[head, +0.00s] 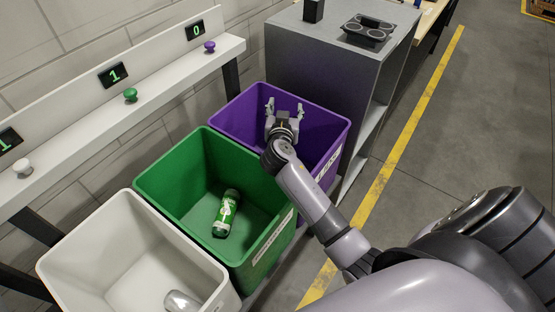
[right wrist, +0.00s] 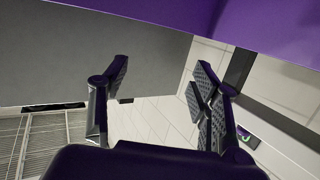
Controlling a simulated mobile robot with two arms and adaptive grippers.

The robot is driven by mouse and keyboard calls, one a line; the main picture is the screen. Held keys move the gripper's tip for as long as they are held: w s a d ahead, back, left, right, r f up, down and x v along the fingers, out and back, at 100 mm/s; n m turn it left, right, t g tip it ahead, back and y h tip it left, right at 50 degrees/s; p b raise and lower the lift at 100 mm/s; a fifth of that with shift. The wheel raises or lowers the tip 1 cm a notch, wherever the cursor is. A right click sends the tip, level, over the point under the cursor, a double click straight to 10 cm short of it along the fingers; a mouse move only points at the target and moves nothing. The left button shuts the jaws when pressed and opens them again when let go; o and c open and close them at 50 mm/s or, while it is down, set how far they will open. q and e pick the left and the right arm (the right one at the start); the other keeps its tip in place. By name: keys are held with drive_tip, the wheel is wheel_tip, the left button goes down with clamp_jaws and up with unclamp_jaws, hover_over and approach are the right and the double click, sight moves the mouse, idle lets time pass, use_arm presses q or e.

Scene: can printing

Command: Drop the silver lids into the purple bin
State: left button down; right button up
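The purple bin (head: 243,115) stands at the far end of a row of three bins, beside a grey cabinet. My right gripper (head: 285,106) is over the purple bin, fingers spread and pointing away. The right wrist view shows the same gripper (right wrist: 160,85) with a wide empty gap between its fingers, and purple surface along the top. No silver lid can be made out in either view. The part of the purple bin's inside behind my gripper and arm is hidden. My left gripper is not in view.
A green bin (head: 163,182) holds a green can (head: 226,213). A white bin (head: 75,262) holds a pale silvery object (head: 182,301), partly cut off. A shelf with displays and coloured knobs runs above. The grey cabinet (head: 328,58) carries a dark holder (head: 368,29).

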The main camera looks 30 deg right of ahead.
drive_tip(key=shift+o, duration=0.6)
wheel_tip(320, 180, up, 10)
drive_tip(key=shift+a+f, duration=0.1)
idle(0.5)
